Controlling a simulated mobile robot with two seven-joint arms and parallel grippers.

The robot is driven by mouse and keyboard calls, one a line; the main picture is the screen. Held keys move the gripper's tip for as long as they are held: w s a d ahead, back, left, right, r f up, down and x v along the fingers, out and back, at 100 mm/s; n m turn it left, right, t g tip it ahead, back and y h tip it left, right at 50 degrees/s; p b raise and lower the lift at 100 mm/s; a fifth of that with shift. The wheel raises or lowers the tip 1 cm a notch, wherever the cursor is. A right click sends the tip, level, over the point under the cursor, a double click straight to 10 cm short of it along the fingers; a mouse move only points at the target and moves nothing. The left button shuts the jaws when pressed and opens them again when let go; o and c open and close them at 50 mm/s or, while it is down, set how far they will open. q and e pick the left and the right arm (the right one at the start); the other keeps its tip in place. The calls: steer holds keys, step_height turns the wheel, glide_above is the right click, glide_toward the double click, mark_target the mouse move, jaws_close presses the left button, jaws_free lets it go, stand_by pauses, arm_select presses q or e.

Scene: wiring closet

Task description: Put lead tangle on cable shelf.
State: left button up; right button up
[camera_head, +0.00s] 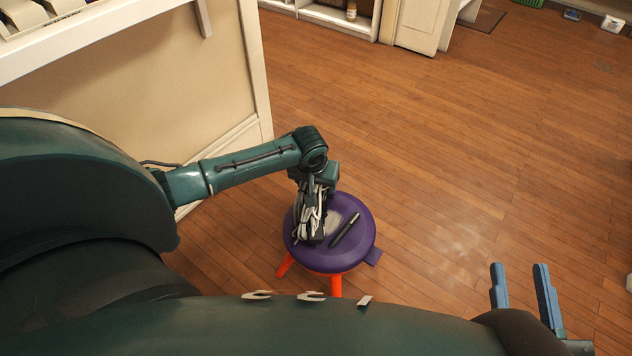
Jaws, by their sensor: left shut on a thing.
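The lead tangle (304,217), a bundle of white and dark strands, is at the purple stool (364,246). My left gripper (314,228) reaches down over the stool and is shut on the tangle; its fingertips are partly hidden by the strands. I cannot tell whether the tangle still touches the seat. My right gripper (519,266) is open and empty above the floor at the lower right. A white shelf (95,42) with pale items on it is at the upper left; I cannot tell for sure that it is the cable shelf.
A black pen-like object (345,229) lies on the stool beside a pale grey patch. The stool has orange legs. A low white cabinet (335,18) with a bottle (351,11) stands at the back.

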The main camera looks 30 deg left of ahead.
arm_select(q)
steer(key=shift+f, duration=0.5)
steer(key=o, duration=0.9)
steer(key=shift+o, duration=0.2)
steer(key=o, duration=0.6)
steer(key=shift+f, duration=0.1)
steer(key=shift+c, duration=0.2)
steer(key=shift+v, duration=3.8)
